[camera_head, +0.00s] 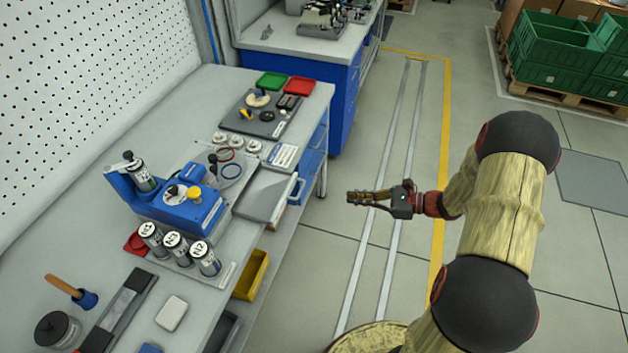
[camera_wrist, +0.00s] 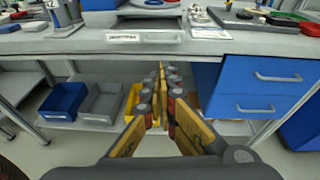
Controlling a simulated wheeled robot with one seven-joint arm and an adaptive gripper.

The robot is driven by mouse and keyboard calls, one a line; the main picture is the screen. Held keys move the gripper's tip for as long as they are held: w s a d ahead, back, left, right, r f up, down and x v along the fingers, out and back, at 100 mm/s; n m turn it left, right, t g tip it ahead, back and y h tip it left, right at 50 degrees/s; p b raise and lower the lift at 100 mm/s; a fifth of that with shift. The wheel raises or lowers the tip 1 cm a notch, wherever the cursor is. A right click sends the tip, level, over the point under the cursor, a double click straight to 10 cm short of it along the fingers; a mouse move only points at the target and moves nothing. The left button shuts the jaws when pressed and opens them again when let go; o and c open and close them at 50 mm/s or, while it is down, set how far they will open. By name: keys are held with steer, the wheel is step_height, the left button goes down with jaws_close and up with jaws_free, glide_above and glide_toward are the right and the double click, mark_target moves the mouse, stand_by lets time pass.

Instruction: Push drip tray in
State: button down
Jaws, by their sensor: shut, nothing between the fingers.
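The grey drip tray (camera_head: 265,196) is a flat slab in front of the blue bench machine (camera_head: 187,207). It reaches out to the bench's front edge. In the wrist view its pale front, with what looks like a white label (camera_wrist: 123,37), lies ahead of and above my fingers. How far the tray is out of the machine is hard to tell. My gripper (camera_head: 352,197) is shut and empty over the aisle, to the right of the tray and apart from it. In the wrist view my gripper (camera_wrist: 160,70) points toward the bench front, below the top's edge.
Labelled canisters (camera_head: 178,247) stand beside the machine. Blue drawers (camera_wrist: 250,90) with handles sit under the bench at right. Blue, grey and yellow bins (camera_head: 252,275) are on the lower shelf. The aisle floor between my arm and the bench is clear.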

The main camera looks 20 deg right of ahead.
steer(key=r, duration=0.1)
steer(key=b, duration=0.4)
glide_toward(273, 183)
steer(key=shift+m+t, duration=0.3)
steer(key=shift+m, duration=0.1)
steer(key=s+d, duration=0.2)
steer(key=d, duration=0.1)
steer(key=shift+s+f, duration=0.3)
steer(key=shift+f, duration=0.05)
steer(key=r+x, duration=0.1)
steer(key=x, duration=0.3)
steer(key=r+x, duration=0.1)
steer(key=x, duration=0.4)
steer(key=r+x, duration=0.1)
steer(key=x, duration=0.3)
steer(key=shift+w+a, duration=0.3)
steer(key=shift+a, duration=0.15)
steer(key=shift+r, duration=0.1)
steer(key=shift+d, duration=0.1)
